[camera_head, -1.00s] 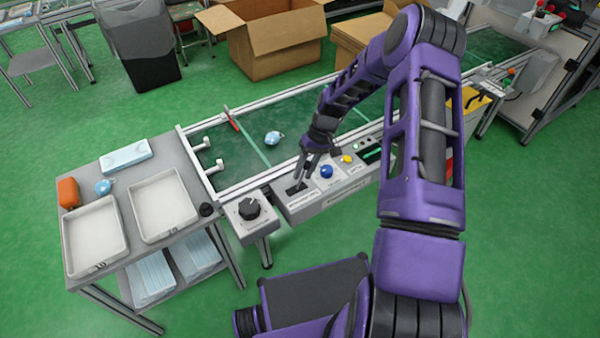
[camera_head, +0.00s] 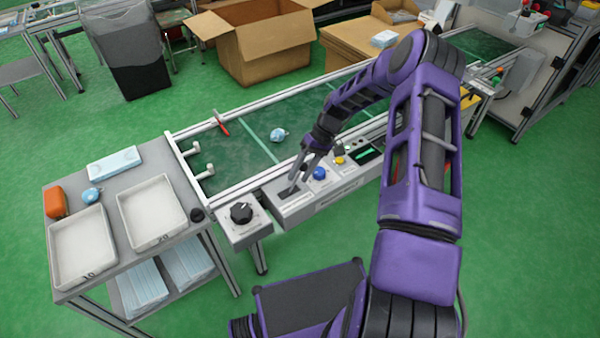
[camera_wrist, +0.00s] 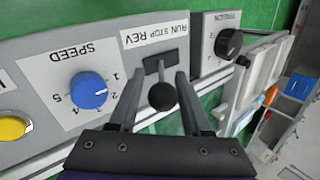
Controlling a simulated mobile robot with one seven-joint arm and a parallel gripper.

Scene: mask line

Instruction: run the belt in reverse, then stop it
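The control box (camera_head: 325,198) on the belt's near side carries a lever with a black ball knob (camera_wrist: 162,95), seen in the wrist view below a dark slot labelled RUN, STOP, REV (camera_wrist: 152,36). My gripper (camera_head: 294,182) is over this lever plate. In the wrist view its two fingers (camera_wrist: 158,102) stand on either side of the ball, with gaps showing. I cannot tell which label the lever points to. The green belt (camera_head: 222,165) bears a light-blue item (camera_head: 278,135) and a pale cross line.
A blue speed knob (camera_wrist: 88,90) and a yellow button (camera_wrist: 13,127) sit beside the lever. A black tension knob (camera_wrist: 228,42) is on the other side. A table with white trays (camera_head: 82,248) stands left. Cardboard boxes (camera_head: 265,60) are behind the belt.

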